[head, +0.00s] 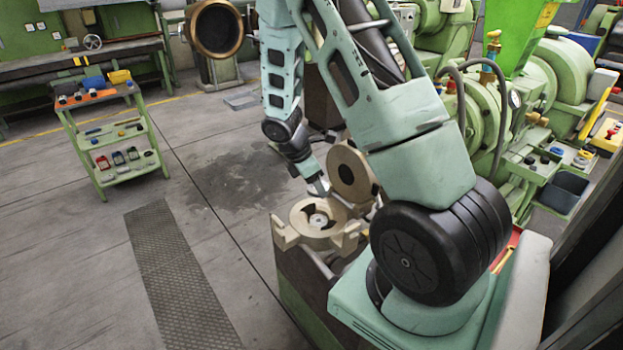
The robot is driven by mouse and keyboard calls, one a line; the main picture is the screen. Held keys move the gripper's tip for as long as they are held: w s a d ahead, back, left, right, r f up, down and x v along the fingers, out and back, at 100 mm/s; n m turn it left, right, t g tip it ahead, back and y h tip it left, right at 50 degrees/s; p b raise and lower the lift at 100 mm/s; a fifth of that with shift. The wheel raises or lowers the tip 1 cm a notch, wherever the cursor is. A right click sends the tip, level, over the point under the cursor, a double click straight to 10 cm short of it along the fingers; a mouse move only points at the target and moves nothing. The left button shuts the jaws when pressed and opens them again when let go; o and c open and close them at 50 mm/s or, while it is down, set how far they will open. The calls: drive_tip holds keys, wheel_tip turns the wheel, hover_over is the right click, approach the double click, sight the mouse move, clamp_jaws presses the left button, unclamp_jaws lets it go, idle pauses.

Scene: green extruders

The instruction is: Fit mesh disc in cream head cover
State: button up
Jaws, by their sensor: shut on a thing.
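The cream head of the extruder (293,238) stands open at the lower middle of the head view, with a round recess, dark gaps and a pale round centre. The cream head cover (342,157) is swung up behind it on the right, with a dark round hole in its face. My gripper (317,183) reaches down from above, just over the head's far rim and left of the cover. It is shut on a small pale grey piece (319,189), seemingly the mesh disc, seen nearly edge-on. Its mesh is too small to make out. Whether it touches the cover cannot be told.
My arm blocks much of the view right of the head. Green extruder machinery (475,110) fills the right. A green trolley (115,140) with small parts stands at the left. A workbench (80,65) is at the back left. The floor between is clear.

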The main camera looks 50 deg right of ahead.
drive_tip(key=shift+f+b, duration=3.35)
drive_tip(key=shift+f, duration=1)
drive_tip(key=shift+p, duration=0.35)
drive_tip(key=shift+f, duration=0.2)
drive_tip(key=shift+f+b, duration=0.3)
drive_tip(key=shift+b, duration=0.05)
drive_tip(key=shift+d+f, duration=0.1)
drive_tip(key=shift+f, duration=0.35)
drive_tip(key=o, duration=1.2)
drive_tip(key=shift+c, duration=0.2)
